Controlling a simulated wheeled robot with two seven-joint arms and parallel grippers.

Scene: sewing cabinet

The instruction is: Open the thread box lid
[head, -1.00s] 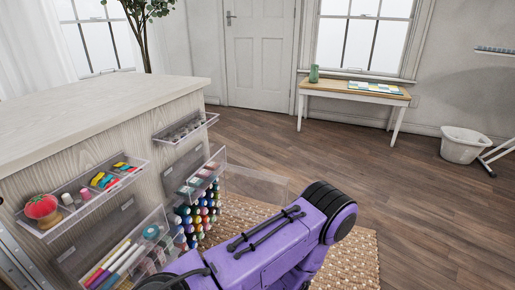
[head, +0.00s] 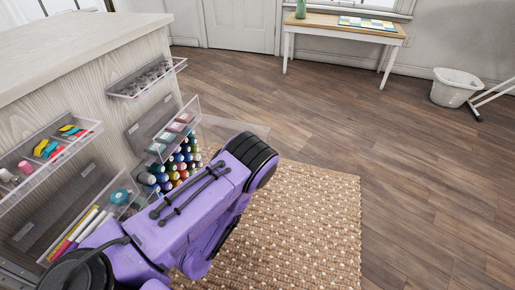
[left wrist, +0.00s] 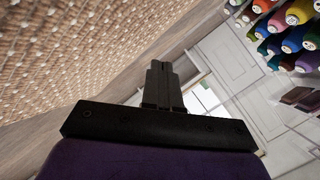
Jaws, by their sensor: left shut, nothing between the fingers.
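The thread box shows as rows of colourful thread spools (head: 175,170) on the cabinet's side in the head view, partly hidden by my left arm. A clear panel (head: 232,126), which looks like its lid, juts out to the right of the spools, partly behind my arm. I cannot tell its exact angle. The spools also show at the top right of the left wrist view (left wrist: 292,38). My left gripper (left wrist: 160,66) is shut and empty, with the spools off to its right and apart from it. It is hidden behind my arm in the head view. My right gripper is not in view.
Clear trays with bobbins (head: 147,77), fabric pieces (head: 172,135), clips (head: 48,150) and pens (head: 78,235) stick out from the cabinet (head: 60,75). A woven rug (head: 300,215) covers the floor beside it. A table (head: 340,27) and white bin (head: 452,88) stand farther off.

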